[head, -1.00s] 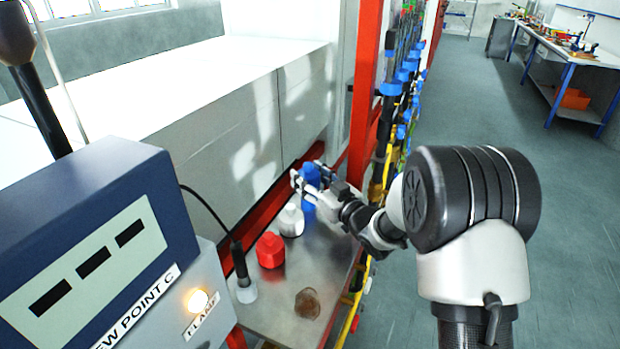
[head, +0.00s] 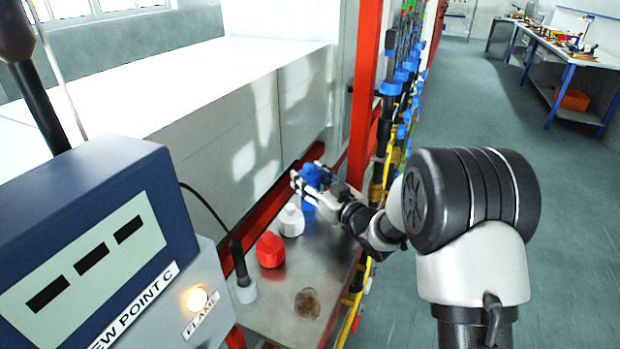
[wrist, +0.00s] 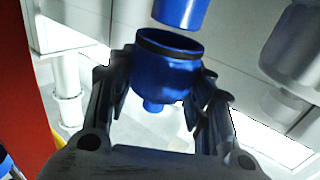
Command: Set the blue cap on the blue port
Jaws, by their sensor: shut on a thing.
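My gripper (head: 312,178) is shut on the blue cap (wrist: 165,82), a round cup with a dark rim and a small knob at one end. In the wrist view the cap sits between the two fingers, its open mouth facing a blue cylinder, the blue port (wrist: 181,11). A narrow gap shows between rim and port there; cap and port look apart and slightly offset. In the head view the cap (head: 311,174) is above the blue port (head: 308,203) at the far end of the metal shelf. The fingers partly hide both.
A white port (head: 291,221) and a red port (head: 270,250) stand nearer on the metal shelf (head: 285,300), with a brown round spot (head: 307,303). A red post (head: 362,110) rises close behind my gripper. A blue console (head: 90,230) stands front left.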

